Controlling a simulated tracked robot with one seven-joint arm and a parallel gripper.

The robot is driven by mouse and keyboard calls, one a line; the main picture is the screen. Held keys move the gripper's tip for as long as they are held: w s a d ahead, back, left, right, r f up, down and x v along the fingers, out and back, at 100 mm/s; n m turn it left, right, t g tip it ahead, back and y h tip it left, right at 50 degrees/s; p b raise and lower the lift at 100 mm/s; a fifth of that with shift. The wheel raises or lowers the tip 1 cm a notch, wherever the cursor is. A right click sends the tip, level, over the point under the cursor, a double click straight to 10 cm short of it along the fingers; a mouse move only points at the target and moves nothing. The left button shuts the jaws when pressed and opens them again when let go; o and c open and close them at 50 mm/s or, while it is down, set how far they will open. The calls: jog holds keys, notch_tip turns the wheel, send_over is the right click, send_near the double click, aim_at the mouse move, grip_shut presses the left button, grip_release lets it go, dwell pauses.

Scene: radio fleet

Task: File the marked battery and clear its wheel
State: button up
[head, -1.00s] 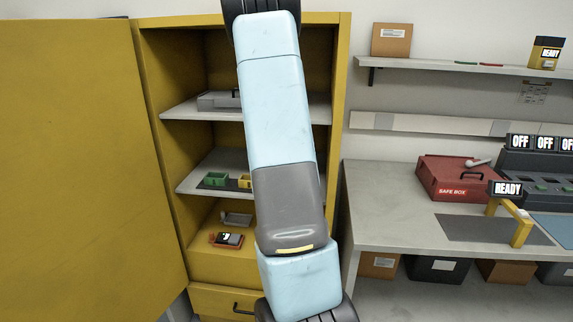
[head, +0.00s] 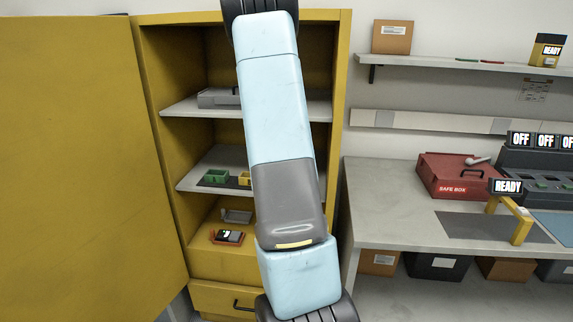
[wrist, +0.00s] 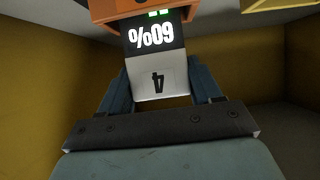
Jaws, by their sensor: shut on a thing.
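In the wrist view a battery (wrist: 155,65) shows a black face reading 60% upside down and a pale label with an upside-down 4. My gripper (wrist: 160,92) is shut on its pale end, a blue finger on each side. The battery's other end meets an orange body (wrist: 112,8), beside small green lights; I cannot tell how deep it sits. In the head view my arm hides my gripper. A red-orange unit (head: 228,237) with a dark part and a small lit display lies low in the yellow cabinet (head: 165,90). No wheel can be made out.
The cabinet door (head: 80,160) stands open at left. A green bin (head: 216,176) and a yellow bin (head: 245,179) sit on the middle shelf. On the bench (head: 390,205) are a red safe box (head: 450,175) and a yellow stand with a READY sign (head: 507,187).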

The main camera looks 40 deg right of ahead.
jog(key=shift+f, duration=0.2)
dwell(0.3)
jog(key=o, duration=1.2)
jog(key=shift+s+a, duration=0.1)
jog(key=v, duration=1.3)
jog(key=shift+s+a+r, duration=0.1)
jog(key=shift+s+a, duration=0.05)
jog(key=shift+s, duration=0.05)
